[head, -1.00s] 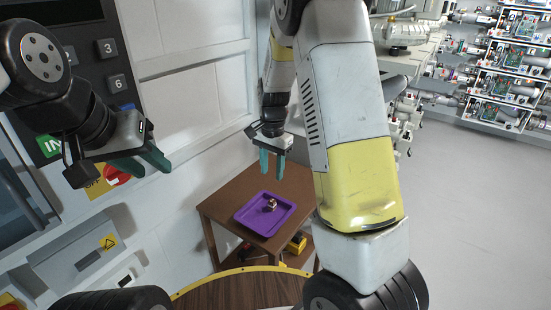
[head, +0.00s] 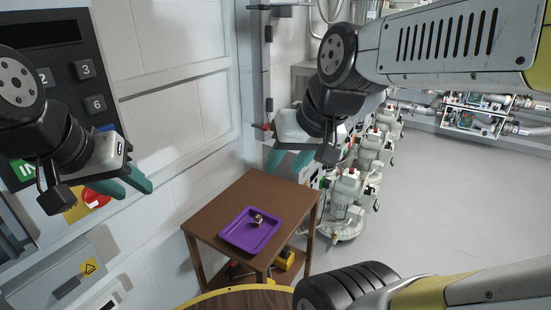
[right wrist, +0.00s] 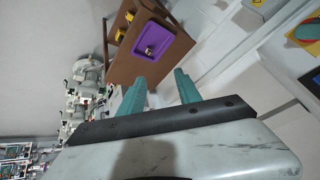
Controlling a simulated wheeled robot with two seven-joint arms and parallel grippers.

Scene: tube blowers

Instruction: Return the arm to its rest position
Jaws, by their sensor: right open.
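My right gripper (head: 288,165) is raised in the middle of the head view, above and beyond the table, with its teal fingers apart and nothing between them. In the right wrist view its fingers (right wrist: 159,84) are also spread and empty. My left gripper (head: 134,187) is at the left in front of the wall panel, its teal fingers apart and empty. A purple tray (head: 237,240) lies on a brown table (head: 207,209) with a small metallic part (head: 257,219) in it. The tray also shows in the right wrist view (right wrist: 141,32), apart from the fingers.
A dark keypad panel (head: 46,62) with a red knob (head: 94,197) is at the left, close to my left arm. White machines (head: 345,205) stand behind the table to the right. A round wooden surface (head: 240,301) is at the bottom. Grey floor at the right is clear.

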